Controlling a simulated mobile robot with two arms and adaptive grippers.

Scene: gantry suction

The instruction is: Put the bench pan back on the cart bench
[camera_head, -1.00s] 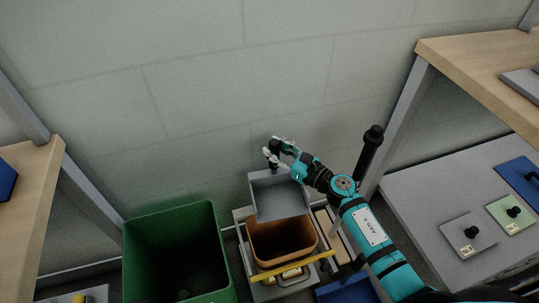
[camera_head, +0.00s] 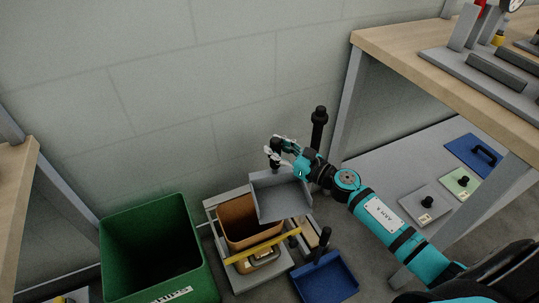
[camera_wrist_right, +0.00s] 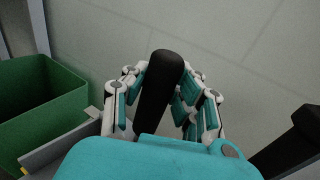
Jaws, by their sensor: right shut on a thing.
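The bench pan, a grey open scoop-like pan (camera_head: 283,196), hangs in the air over the back right of an orange-brown bin (camera_head: 238,219) on a grey cart. My right gripper (camera_head: 278,152) is at the pan's back, shut on its handle. The cart (camera_head: 213,204) stands low near the wall. Which surface is the cart bench, I cannot tell. My left gripper is not in view.
A green bin (camera_head: 150,235) stands left of the cart. A blue dustpan (camera_head: 327,279) with a black upright handle lies on the floor at right. A yellow bar (camera_head: 262,246) crosses the cart's front. A wooden workbench (camera_head: 400,50) and a low grey shelf (camera_head: 385,165) are at right.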

